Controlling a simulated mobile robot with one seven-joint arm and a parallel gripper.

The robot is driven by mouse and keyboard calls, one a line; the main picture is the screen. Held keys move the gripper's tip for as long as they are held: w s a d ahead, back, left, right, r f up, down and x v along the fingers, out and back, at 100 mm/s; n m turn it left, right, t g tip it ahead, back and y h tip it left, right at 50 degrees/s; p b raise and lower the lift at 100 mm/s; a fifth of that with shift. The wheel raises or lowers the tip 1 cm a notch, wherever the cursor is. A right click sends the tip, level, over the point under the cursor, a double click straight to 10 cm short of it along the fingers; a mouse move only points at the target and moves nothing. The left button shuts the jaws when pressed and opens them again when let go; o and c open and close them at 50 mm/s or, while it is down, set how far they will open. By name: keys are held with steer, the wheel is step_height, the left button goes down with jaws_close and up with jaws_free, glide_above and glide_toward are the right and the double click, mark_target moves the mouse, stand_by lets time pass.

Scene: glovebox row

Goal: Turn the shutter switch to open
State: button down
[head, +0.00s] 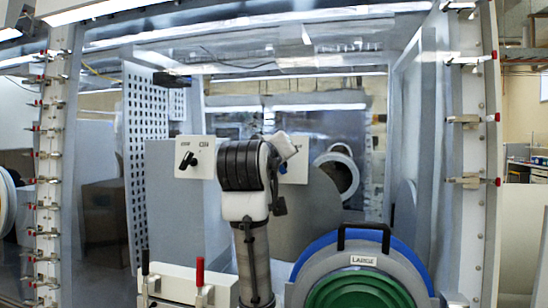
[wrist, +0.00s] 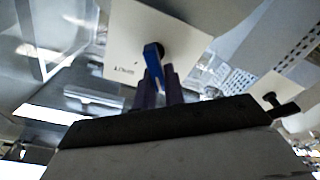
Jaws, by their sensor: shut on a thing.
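In the wrist view a blue switch handle (wrist: 152,55) stands on a white panel (wrist: 125,30) with small dark lettering, which appears upside down and seems to include "SHUT". My gripper (wrist: 158,76) has its two dark purple fingers closed on the blue handle, one on each side. The handle lies roughly lengthwise between the fingers. In the head view this white panel (head: 296,168) shows only partly, to the right of my arm.
A second white panel (head: 201,150) with a black knob (head: 187,160) is left of my arm; its knob (wrist: 282,106) also shows in the wrist view. A round port with a green centre (head: 360,290), labelled "LARGE", and a red-handled lever (head: 200,272) stand low in front.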

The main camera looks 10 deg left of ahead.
steer(key=c, duration=1.5)
jaws_free()
steer(key=s+b, duration=0.5)
steer(key=s, duration=0.8)
steer(key=shift+s+r+b, duration=0.15)
steer(key=shift+s+b, duration=0.15)
steer(key=shift+s, duration=0.1)
